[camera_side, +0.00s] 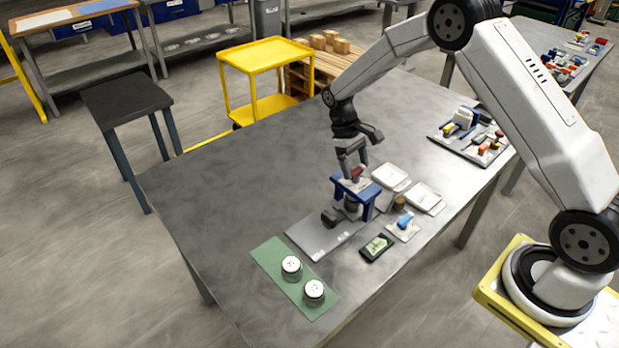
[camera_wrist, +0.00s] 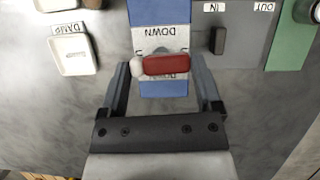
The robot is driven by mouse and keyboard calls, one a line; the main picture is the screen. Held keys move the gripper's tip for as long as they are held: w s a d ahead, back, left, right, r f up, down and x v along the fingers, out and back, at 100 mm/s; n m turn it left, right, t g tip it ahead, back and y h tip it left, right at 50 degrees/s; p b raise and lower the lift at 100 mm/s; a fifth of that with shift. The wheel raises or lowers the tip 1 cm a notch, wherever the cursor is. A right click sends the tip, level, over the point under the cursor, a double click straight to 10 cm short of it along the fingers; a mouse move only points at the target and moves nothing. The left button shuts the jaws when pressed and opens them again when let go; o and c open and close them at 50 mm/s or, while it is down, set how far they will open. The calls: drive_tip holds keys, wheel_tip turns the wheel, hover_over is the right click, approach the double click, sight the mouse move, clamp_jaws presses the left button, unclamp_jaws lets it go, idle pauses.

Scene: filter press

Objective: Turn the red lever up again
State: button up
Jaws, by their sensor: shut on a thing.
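The red lever (camera_wrist: 166,65) lies across the top of the blue press (camera_wrist: 163,15), with a pale round knob at its left end in the wrist view. A white plate beside it reads DOWN, upside down in that view. In the side view, my gripper (camera_side: 352,166) reaches down onto the red lever (camera_side: 357,172) above the blue press (camera_side: 368,196). The fingers partly hide the lever there, and its exact tilt is hard to tell.
A grey plate (camera_side: 318,238) marked IN and OUT in the wrist view lies beside the press. A green mat (camera_side: 275,262) holds two round white-topped containers. White trays (camera_side: 425,197) and a dark device (camera_side: 376,247) stand close by. The table's far left is clear.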

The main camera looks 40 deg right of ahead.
drive_tip(key=shift+m, duration=0.4)
drive_tip(key=o, duration=1)
drive_tip(key=shift+o, duration=0.2)
drive_tip(key=v, duration=0.7)
drive_tip(key=shift+r, duration=0.4)
drive_tip(key=shift+w, duration=0.1)
drive_tip(key=s+a+r+t, duration=0.1)
drive_tip(key=s+a+t, duration=0.2)
drive_tip(key=s, duration=0.7)
drive_tip(key=s+a+t, duration=0.3)
drive_tip(key=s+t, duration=0.1)
drive_tip(key=s, duration=0.6)
drive_tip(key=shift+a+r, duration=0.2)
drive_tip(key=shift+r, duration=0.2)
